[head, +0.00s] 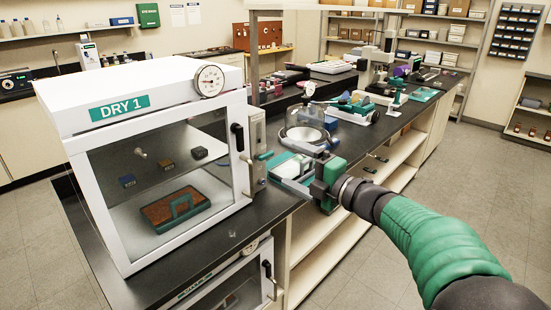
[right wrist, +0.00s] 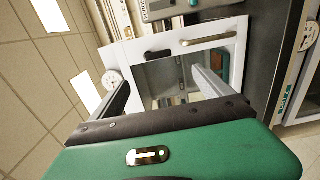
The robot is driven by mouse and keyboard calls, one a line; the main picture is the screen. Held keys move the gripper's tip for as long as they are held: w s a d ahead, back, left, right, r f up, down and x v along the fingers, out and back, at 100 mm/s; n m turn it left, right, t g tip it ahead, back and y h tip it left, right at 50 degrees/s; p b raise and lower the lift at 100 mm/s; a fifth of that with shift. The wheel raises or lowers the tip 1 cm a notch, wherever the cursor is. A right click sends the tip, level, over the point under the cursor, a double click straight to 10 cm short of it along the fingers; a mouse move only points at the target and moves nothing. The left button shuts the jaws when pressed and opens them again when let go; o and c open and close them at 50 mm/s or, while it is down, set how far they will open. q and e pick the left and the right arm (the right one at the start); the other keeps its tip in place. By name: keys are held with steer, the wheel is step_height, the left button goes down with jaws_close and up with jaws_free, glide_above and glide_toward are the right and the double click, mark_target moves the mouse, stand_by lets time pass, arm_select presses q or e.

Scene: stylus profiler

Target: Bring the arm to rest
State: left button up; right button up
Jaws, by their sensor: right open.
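My right arm comes in from the right of the head view with a green sleeve. Its gripper (head: 290,168) is over the bench edge, to the right of the white dry cabinet. In the right wrist view the two fingers (right wrist: 168,88) stand apart with nothing held between them. A white-framed panel with a window and a bar handle (right wrist: 205,42) shows beyond them. My left gripper is not in view.
A round glass vessel (head: 303,134) and instruments crowd the black bench behind my gripper. Floor (head: 450,205) at right is clear.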

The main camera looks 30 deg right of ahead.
step_height(320, 180, down, 10)
steer(key=s+r+m+g+h+p, duration=0.1)
steer(key=m+g+h+p, duration=0.3)
steer(key=m+h+p, duration=0.7)
steer(key=s+a+f+m+g+y, duration=0.1)
steer(key=s+a+f+m+g, duration=0.2)
steer(key=s+f, duration=0.2)
steer(key=s+a+f+m+g+y, duration=0.2)
steer(key=s+a+f+m+g, duration=0.1)
steer(key=s, duration=0.6)
steer(key=s+a+f+m+g+y, duration=0.1)
steer(key=s+a+f+m+g, duration=0.3)
steer(key=s, duration=0.4)
step_height(320, 180, down, 3)
steer(key=shift+a+r+m+y, duration=0.1)
steer(key=shift+a+m+y, duration=0.2)
steer(key=shift+a+m, duration=0.4)
